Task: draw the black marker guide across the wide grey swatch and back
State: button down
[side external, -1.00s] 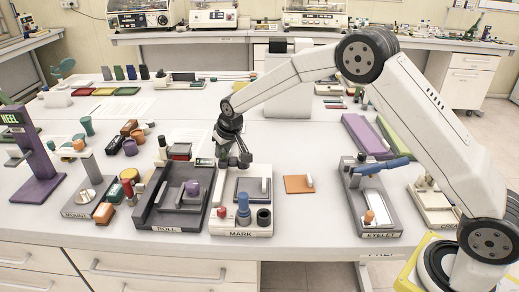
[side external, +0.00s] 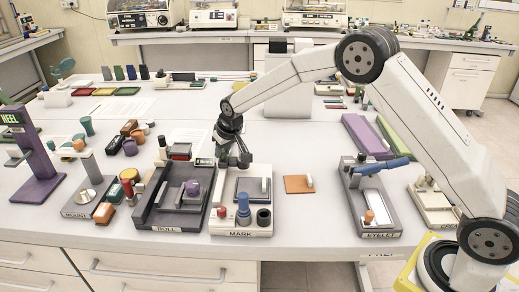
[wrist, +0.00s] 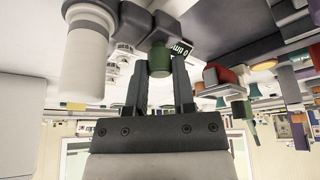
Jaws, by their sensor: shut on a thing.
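The MARK station (side external: 240,229) stands at the front middle of the bench in the side view. My gripper (side external: 240,161) points down at the back edge of this station. In the wrist view my gripper (wrist: 160,68) has a green cylindrical piece (wrist: 159,60) between its fingertips. It appears to be the grip of the marker guide; a dark block (wrist: 135,22) shows just behind it. The guide's lower part and any contact with the swatch are hidden.
The ROLL station (side external: 147,214) with a purple knob stands close on the left. A red knob (side external: 222,213), a blue knob (side external: 243,203) and a black cup (side external: 264,216) stand at the MARK station's front. An orange pad (side external: 297,185) lies to the right, with clear bench around it.

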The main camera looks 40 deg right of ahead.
jog(key=shift+a, duration=0.15)
jog(key=s+a, duration=1)
jog(key=shift+s+a, duration=0.15)
jog(key=shift+c, duration=2.2)
grip_release()
jog(key=shift+r, duration=0.15)
jog(key=v, duration=0.7)
jog(key=shift+s+r, duration=0.25)
